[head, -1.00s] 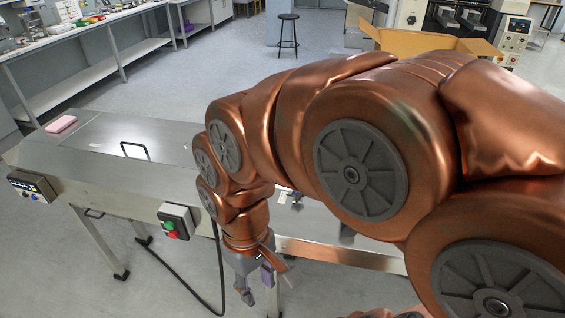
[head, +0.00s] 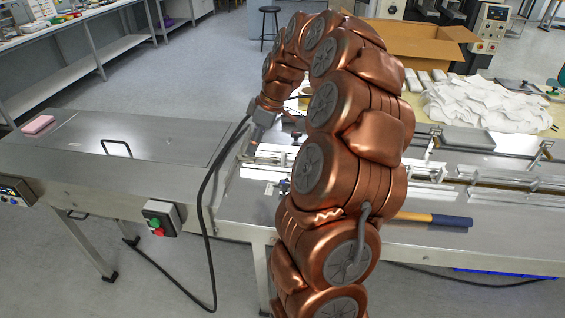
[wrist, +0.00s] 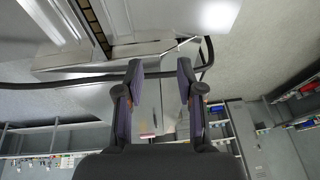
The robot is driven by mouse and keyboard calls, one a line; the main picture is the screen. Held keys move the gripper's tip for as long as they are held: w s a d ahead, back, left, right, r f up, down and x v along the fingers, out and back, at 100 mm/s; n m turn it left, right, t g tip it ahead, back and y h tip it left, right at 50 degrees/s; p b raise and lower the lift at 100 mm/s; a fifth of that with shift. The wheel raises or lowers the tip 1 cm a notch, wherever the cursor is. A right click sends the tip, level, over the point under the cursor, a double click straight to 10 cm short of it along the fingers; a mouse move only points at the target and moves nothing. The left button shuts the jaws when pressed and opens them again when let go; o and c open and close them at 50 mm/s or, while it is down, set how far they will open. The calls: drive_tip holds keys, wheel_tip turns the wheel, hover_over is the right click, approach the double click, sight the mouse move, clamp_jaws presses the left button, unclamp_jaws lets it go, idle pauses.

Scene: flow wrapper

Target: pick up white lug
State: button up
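I cannot clearly pick out a white lug. A small pale piece (head: 269,188) lies on the steel machine bed (head: 245,205), left of my arm, but it is too small to identify. My gripper (head: 250,147) points down and left over the bed near the black cable, with its fingers only partly visible in the head view. In the wrist view my gripper (wrist: 160,78) is open, with a clear gap and nothing between its two fingers. My arm hides part of the bed.
A black cable (head: 204,200) loops beside my gripper. A steel cover with a black handle (head: 116,148) is at left, with a pink block (head: 38,125) on it. Metal rails (head: 450,175), a blue-and-yellow handled tool (head: 435,219), white packets (head: 480,103) and a cardboard box (head: 415,40) are to the right.

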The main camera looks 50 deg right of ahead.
drive_tip(key=t, duration=0.1)
hover_over(284, 152)
drive_tip(key=s, duration=0.2)
wheel_tip(284, 152, down, 4)
drive_tip(key=shift+h, duration=0.3)
drive_tip(key=shift+d+p+x, duration=0.2)
drive_tip(key=shift+p+x, duration=0.25)
drive_tip(key=shift+x, duration=0.8)
drive_tip(key=shift+d+p+x, duration=0.15)
drive_tip(key=shift+p+x, duration=0.35)
drive_tip(key=shift+x, duration=0.8)
drive_tip(key=shift+d+p+x, duration=0.2)
drive_tip(key=shift+p+x, duration=0.25)
drive_tip(key=shift+x, duration=0.8)
drive_tip(key=shift+f, duration=0.15)
drive_tip(key=c, duration=0.6)
